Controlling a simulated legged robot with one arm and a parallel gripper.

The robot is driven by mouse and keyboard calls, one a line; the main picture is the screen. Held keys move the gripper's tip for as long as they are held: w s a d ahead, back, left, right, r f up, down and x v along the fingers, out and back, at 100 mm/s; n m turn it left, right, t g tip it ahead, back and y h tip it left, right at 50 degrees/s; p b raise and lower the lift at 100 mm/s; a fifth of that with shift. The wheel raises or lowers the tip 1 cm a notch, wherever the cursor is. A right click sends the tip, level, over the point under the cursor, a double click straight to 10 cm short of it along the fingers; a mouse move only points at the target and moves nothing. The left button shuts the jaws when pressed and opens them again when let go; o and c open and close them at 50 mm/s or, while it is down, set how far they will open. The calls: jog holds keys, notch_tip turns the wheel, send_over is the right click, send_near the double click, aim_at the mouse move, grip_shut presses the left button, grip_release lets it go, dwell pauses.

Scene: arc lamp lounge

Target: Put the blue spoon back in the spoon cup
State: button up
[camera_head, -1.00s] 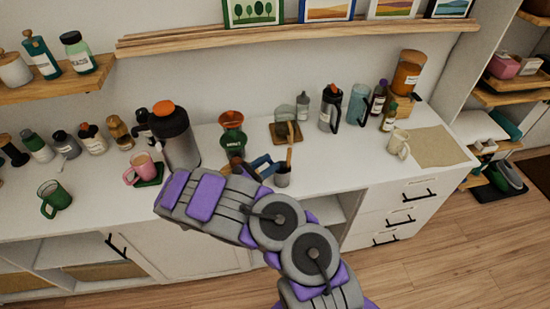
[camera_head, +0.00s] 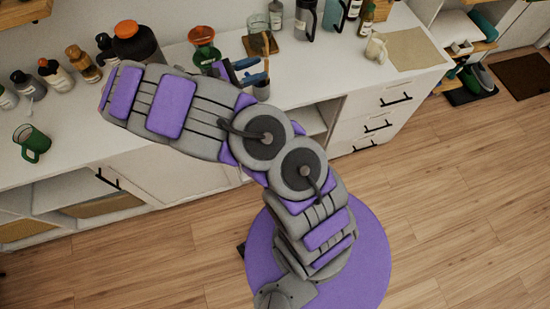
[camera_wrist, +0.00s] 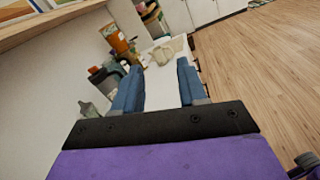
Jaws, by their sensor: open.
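My gripper (camera_head: 250,72) is over the counter, partly hidden behind my arm in the head view. In the wrist view its two blue fingers (camera_wrist: 157,84) are spread apart with nothing held between them. A small grey cup (camera_head: 262,92), which looks like the spoon cup, stands near the counter's front edge, just beside and below the fingers. A brown handle (camera_head: 266,66) sticks up from it. I cannot make out the blue spoon in either current view; the blue by the cup appears to be my fingers.
The white counter (camera_head: 330,85) holds a large dark jug with an orange lid (camera_head: 135,42) and a green mug (camera_head: 32,142) at left. An orange-topped green pot (camera_head: 203,45) stands behind my gripper. A cream mug (camera_head: 376,48) is at right. Wooden floor is open in front.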

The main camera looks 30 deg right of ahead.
jog(key=s+d+r+m+g+y, duration=0.15)
jog(key=s+r+m+y, duration=0.3)
jog(key=s, duration=0.45)
jog(key=s+d+r+m+g+y, duration=0.1)
jog(key=s+r+m+g+y, duration=0.1)
jog(key=s+r+m+y, duration=0.45)
jog(key=s+a+f+m+t+y, duration=0.2)
jog(key=s+a+t+y, duration=0.2)
jog(key=s+a, duration=1.1)
jog(key=y, duration=0.2)
jog(key=shift+s+a+f+y, duration=0.25)
jog(key=shift+s+f+y, duration=0.05)
jog(key=shift+s+y, duration=0.1)
jog(key=shift+w+t, duration=0.1)
jog(key=shift+t, duration=0.15)
